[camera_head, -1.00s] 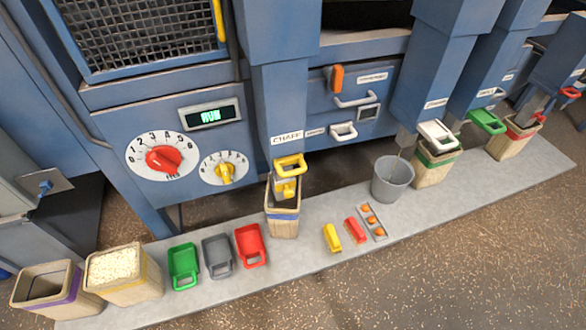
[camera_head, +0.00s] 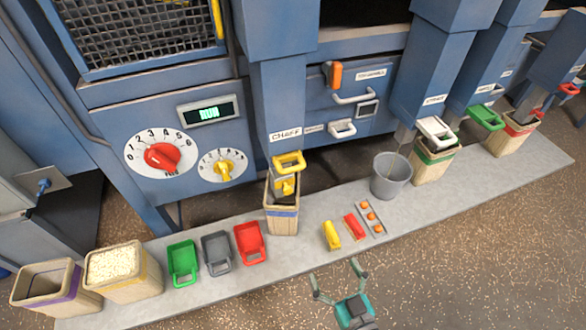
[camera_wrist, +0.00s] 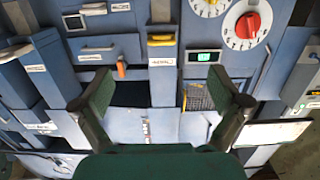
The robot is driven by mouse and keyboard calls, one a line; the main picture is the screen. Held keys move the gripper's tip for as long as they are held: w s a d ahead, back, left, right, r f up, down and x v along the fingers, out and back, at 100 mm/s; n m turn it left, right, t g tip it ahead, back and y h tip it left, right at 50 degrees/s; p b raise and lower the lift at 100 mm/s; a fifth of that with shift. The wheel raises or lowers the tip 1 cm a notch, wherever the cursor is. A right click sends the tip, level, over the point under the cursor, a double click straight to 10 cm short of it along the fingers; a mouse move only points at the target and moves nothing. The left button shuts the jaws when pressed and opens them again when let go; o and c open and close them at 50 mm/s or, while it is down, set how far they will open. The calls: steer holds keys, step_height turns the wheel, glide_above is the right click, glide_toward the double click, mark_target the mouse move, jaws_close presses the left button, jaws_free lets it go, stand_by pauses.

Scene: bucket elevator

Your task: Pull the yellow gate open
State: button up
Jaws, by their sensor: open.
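The yellow gate (camera_head: 289,162) with its loop handle sits at the lower end of the blue chute labelled CHAFF, above a bin with a blue band (camera_head: 283,218). In the wrist view, which looks upside down, the yellow gate (camera_wrist: 161,41) is at the upper middle beside the CHAFF label. My gripper (camera_head: 336,274) is at the bottom of the head view, in front of the platform, well apart from the gate. Its fingers are spread and empty. In the wrist view my gripper (camera_wrist: 160,88) frames the machine front between its two fingers.
A yellow scoop (camera_head: 330,235), a red block (camera_head: 354,227) and a tray of orange balls (camera_head: 370,216) lie on the platform. A grey bucket (camera_head: 391,178) stands right of the chute. Red, grey and green scoops (camera_head: 183,263) lie to the left. The front floor is clear.

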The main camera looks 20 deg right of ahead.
steer(key=t, duration=0.1)
glide_toward(293, 167)
steer(key=w, duration=0.6)
steer(key=w+f, duration=0.1)
steer(key=w, duration=0.3)
steer(key=shift+f, duration=0.1)
steer(key=shift+c, duration=0.3)
steer(key=c, duration=1.3)
steer(key=shift+s, duration=3.1)
steer(key=shift+c, duration=0.2)
steer(key=shift+f, duration=0.1)
steer(key=o, duration=1.4)
steer(key=shift+s+d, duration=0.1)
steer(key=shift+s, duration=0.05)
steer(key=shift+s, duration=0.1)
